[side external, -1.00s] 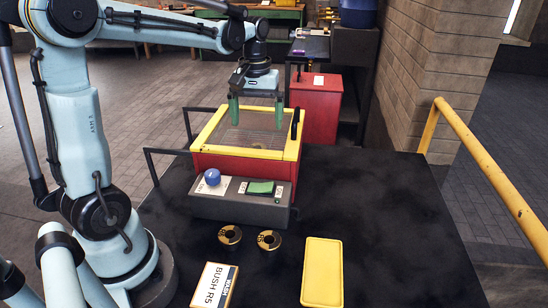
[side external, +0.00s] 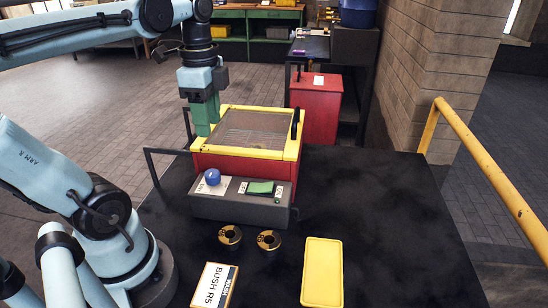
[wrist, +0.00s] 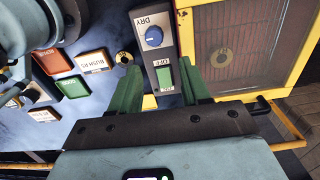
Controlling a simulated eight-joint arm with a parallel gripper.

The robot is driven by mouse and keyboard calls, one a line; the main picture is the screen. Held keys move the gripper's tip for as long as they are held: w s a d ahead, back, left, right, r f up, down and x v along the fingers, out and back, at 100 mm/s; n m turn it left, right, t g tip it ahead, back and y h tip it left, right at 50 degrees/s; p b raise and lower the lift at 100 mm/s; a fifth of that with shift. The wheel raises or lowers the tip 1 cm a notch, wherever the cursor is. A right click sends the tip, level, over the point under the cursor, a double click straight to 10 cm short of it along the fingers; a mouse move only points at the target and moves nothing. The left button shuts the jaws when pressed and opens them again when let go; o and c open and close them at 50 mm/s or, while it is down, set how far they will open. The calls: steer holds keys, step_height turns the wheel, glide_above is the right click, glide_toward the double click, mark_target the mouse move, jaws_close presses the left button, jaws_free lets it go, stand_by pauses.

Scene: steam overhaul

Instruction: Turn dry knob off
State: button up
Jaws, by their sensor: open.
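The dry knob (side external: 212,177) is a round blue knob on the left of the grey control panel (side external: 232,208), on the front of a red box with a yellow-framed lid. In the wrist view the knob (wrist: 153,36) sits beside the word DRY; its setting is too small to read surely. A green switch (side external: 260,188) is on the same panel, by an OFF label in the wrist view. My gripper (side external: 205,115) has green fingers and is open and empty, above the left rear part of the box. It is apart from the knob.
The yellow-framed mesh lid (side external: 293,150) has a black handle. Two brass rings (side external: 230,236), a BUSH R5 box (side external: 213,286) and a yellow tray (side external: 322,272) lie in front. The dark table's right side is clear. A yellow rail (side external: 480,155) runs along the right.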

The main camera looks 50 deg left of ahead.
mark_target(212, 172)
steer(key=shift+m, duration=0.8)
steer(key=shift+s+d+f, duration=0.1)
steer(key=shift+s+f, duration=0.05)
steer(key=shift+f, duration=1.85)
steer(key=shift+s+d+f, duration=0.1)
steer(key=shift+s+f, duration=0.1)
steer(key=shift+f, duration=1.8)
steer(key=shift+s+f, duration=0.15)
steer(key=shift+f, duration=1.85)
steer(key=c, duration=0.8)
steer(key=shift+o, duration=0.2)
